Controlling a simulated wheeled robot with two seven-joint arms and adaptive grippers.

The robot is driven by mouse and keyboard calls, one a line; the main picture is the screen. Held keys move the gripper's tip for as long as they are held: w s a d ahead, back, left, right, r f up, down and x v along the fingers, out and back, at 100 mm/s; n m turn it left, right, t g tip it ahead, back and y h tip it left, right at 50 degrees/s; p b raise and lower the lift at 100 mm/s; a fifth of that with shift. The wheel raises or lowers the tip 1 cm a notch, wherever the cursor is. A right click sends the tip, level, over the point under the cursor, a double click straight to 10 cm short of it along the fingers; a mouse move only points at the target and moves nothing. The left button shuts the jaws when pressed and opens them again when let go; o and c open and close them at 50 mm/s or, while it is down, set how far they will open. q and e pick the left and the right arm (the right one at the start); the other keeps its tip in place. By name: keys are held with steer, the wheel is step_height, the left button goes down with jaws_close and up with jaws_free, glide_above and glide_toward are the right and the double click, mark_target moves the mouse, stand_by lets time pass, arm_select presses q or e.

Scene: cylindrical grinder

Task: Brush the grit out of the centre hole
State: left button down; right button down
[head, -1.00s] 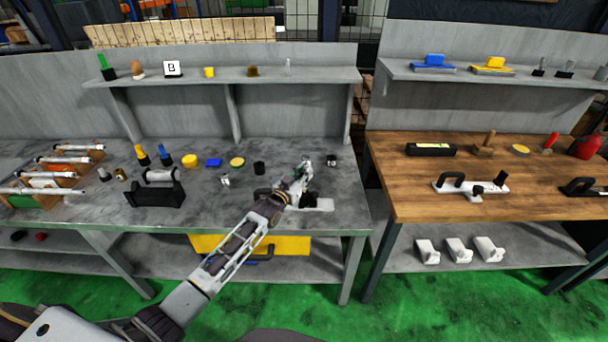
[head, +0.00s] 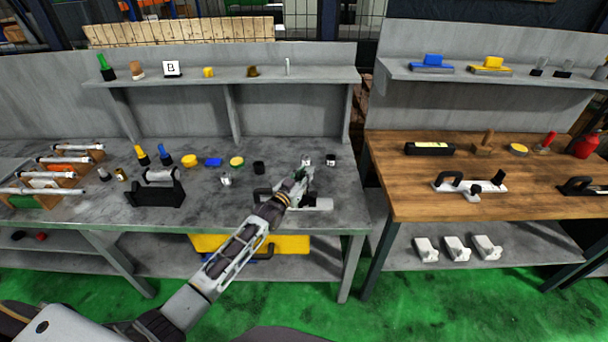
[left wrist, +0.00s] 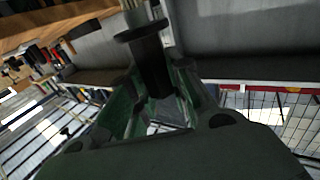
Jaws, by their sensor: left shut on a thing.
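My left gripper (head: 300,176) is over the front right part of the grey bench. In the left wrist view, its fingers (left wrist: 155,100) are shut on a black flanged handle (left wrist: 152,62) with a pale end at the top edge of the picture. This looks like a brush, but its tip is cut off. In the head view the held thing is too small to make out. A grey cylindrical part (head: 160,175) lies in a black stand (head: 157,194) on the bench, left of the gripper. Its centre hole and any grit are too small to see. My right gripper is out of view.
A white fixture with a black handle (head: 318,204) lies under the gripper. Small blocks (head: 331,160), a black cup (head: 259,168) and coloured pots (head: 190,160) stand nearby. Racked shafts (head: 75,160) are at far left. The bench front between stand and gripper is mostly clear.

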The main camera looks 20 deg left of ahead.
arm_select(q)
steer(key=shift+w+a+f, duration=0.1)
steer(key=shift+w+a, duration=0.3)
steer(key=shift+w, duration=0.05)
stand_by(0.5)
steer(key=shift+s+d+p, duration=0.35)
steer(key=shift+s+d, duration=0.05)
steer(key=shift+s, duration=0.05)
stand_by(0.6)
steer(key=shift+w+a+b, duration=0.3)
steer(key=shift+w+a, duration=0.05)
steer(key=shift+w, duration=0.1)
stand_by(0.7)
steer(key=shift+s+d+p, duration=0.35)
steer(key=shift+s+p, duration=0.1)
steer(key=shift+s, duration=0.05)
stand_by(0.7)
steer(key=shift+w+a, duration=0.2)
steer(key=shift+w, duration=0.1)
steer(key=shift+r, duration=0.2)
stand_by(0.3)
steer(key=shift+r+p, duration=2.6)
steer(key=shift+r, duration=0.35)
steer(key=shift+f, duration=0.1)
